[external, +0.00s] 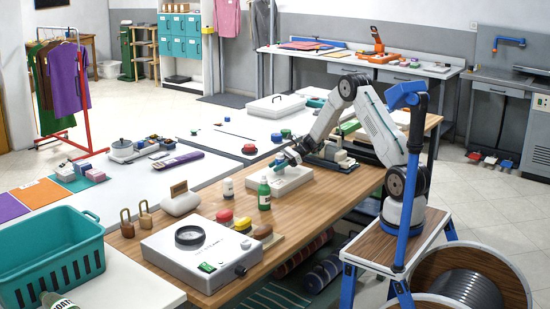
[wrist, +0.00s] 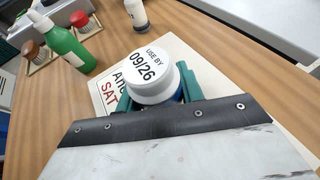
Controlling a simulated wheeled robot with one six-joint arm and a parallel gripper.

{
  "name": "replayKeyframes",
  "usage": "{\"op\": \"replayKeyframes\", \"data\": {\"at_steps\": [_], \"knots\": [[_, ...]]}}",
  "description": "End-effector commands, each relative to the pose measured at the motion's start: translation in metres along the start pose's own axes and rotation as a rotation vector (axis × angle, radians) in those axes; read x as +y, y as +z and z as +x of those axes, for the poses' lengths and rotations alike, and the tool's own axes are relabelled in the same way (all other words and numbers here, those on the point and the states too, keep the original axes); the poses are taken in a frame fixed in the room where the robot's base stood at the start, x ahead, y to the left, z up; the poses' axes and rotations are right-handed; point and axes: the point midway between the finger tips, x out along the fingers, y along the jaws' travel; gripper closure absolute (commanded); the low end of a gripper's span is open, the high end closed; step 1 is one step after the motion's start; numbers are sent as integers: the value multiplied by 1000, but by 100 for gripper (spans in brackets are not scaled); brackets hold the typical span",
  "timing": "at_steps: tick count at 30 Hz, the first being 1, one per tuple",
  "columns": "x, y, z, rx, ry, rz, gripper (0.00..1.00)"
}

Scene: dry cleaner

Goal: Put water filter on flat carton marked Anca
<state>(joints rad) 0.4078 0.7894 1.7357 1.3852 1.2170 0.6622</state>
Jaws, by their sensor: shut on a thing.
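The water filter (wrist: 150,72) has a round white top printed "USE BY 09/26" and a bit of blue below its rim. My gripper (wrist: 156,90) is shut on it, with a teal finger on each side. The flat carton (wrist: 102,98) is white, with black letters "An…" and red "SAT" partly hidden by the filter. In the external view my gripper (external: 293,157) is low over the carton (external: 290,184) on the wooden table. The filter is over the carton; I cannot tell whether it touches it. The filter's underside is hidden.
Colored round-topped items (external: 243,224) sit on a wooden holder nearby.

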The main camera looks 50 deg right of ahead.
Motion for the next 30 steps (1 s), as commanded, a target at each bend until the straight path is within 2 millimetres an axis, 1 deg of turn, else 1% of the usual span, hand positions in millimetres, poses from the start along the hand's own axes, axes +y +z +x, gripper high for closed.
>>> {"op": "replayKeyframes", "data": {"at_steps": [1, 2, 3, 11, 14, 17, 24, 27, 30], "knots": [[0, 0, 0, 0, 0, 0, 54], [0, 0, 0, 0, 0, 0, 46], [0, 0, 0, 0, 0, 0, 41], [0, 0, 0, 0, 0, 0, 41], [0, 3, -4, 0, -1, 0, 41], [-1, 3, -18, -1, -3, 0, 41], [-1, 3, -71, 0, -5, 0, 41], [-1, 2, -90, -1, -4, 1, 41], [0, 2, -105, 0, -2, 0, 41]]}}
